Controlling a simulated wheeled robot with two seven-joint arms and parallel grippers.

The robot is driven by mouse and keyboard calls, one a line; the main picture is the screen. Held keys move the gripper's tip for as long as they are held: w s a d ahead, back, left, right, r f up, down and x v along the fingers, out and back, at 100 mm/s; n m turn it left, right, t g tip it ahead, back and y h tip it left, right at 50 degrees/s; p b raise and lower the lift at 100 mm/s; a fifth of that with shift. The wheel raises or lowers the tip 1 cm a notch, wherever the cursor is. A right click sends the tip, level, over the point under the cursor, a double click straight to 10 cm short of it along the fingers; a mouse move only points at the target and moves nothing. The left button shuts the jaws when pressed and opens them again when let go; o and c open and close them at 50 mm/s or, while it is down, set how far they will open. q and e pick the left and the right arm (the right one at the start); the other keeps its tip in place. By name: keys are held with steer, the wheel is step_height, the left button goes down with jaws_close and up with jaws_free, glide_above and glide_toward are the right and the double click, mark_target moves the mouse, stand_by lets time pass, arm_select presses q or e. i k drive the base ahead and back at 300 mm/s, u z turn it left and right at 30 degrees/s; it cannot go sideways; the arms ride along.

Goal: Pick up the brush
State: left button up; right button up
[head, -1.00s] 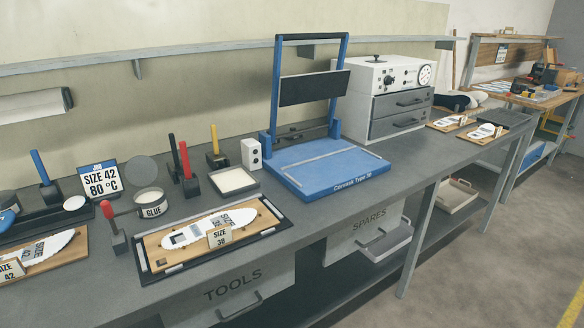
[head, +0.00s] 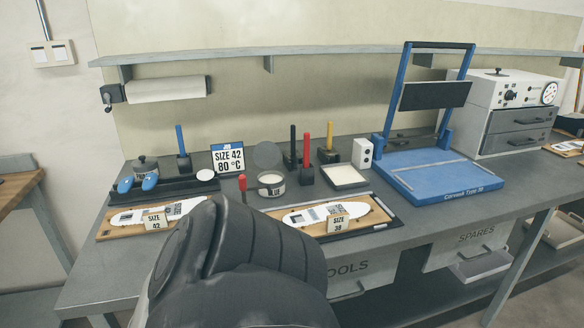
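I cannot tell for sure which item is the brush. A short red handle (head: 242,183) stands beside the glue pot (head: 271,185); its lower part is hidden behind a black link of my arm. Upright handles in dark holders stand near the back of the bench: a blue handle (head: 181,141), a black handle (head: 293,141), a red handle (head: 305,140) and a yellow handle (head: 329,136). Neither gripper shows. Only a thick black arm link fills the lower middle of the head view.
A size 42 board (head: 111,226) and a size 38 board (head: 375,217) lie along the front of the grey bench (head: 430,208). A white tray (head: 344,176) lies behind them. A blue press (head: 440,184) and a white oven (head: 509,91) stand to the right.

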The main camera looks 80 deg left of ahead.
mark_target(307, 136)
steer(key=k, duration=0.7)
steer(key=u, duration=0.85)
